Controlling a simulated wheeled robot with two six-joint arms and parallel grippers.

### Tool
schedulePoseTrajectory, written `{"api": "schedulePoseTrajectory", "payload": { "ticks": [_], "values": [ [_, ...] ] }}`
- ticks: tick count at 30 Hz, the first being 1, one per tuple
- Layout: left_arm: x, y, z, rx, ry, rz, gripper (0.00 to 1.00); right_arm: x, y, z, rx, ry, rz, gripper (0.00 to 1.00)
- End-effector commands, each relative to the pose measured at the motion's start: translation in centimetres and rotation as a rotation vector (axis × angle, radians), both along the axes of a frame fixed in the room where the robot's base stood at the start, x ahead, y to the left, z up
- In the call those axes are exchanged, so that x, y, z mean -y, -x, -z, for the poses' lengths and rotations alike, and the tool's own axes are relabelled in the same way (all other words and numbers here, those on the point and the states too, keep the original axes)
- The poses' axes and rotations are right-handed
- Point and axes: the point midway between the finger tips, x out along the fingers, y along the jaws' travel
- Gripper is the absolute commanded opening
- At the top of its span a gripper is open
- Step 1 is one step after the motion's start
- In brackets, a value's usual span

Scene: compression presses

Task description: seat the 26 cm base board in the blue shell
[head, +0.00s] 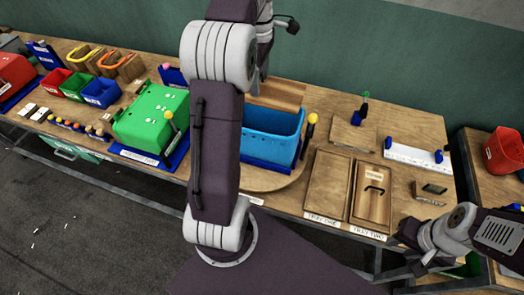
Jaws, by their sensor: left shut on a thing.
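The blue shell (273,128) stands open on a round wooden plate (282,180) at the middle of the bench. A brown wooden board (276,95), seemingly the base board, shows at the shell's back edge, tilted. Whether it is inside or above the shell is unclear. My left arm crosses in front and hides their left ends. My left gripper (254,82) is mostly hidden behind its arm, beside the board's left end, and is shut on the board. My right gripper (411,240) is at the bench's front right, away from the shell; its jaws are unclear.
A yellow-tipped lever (311,125) stands right of the shell. A green shell (151,119) stands left. Two wooden trays (324,208) lie at front right, one holding a board with a black handle (373,190). A white ruler-like bar (416,158) lies behind them.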

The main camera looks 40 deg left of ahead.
Motion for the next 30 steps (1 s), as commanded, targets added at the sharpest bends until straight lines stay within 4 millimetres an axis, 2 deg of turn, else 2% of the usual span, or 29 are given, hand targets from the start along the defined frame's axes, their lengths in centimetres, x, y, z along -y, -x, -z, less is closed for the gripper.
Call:
{"api": "schedulePoseTrajectory", "payload": {
  "ticks": [1, 8, 18, 30],
  "values": [
    [0.0, 0.0, 1.2, 0.000, 0.000, 0.000, 0.19, 0.0, 0.0, 1.2, 0.000, 0.000, 0.000, 0.36],
    [0.0, 0.0, 1.6, -0.002, 0.001, 0.001, 0.19, 0.0, 0.0, 1.3, 0.001, 0.000, 0.000, 0.36],
    [0.1, 0.1, 10.1, -0.004, 0.002, 0.001, 0.19, 0.0, 0.0, 1.8, 0.001, 0.000, 0.000, 0.36],
    [0.0, 0.0, 17.6, -0.004, 0.002, 0.001, 0.19, 0.0, 0.0, 1.5, 0.001, 0.000, 0.000, 0.36]
  ]
}}
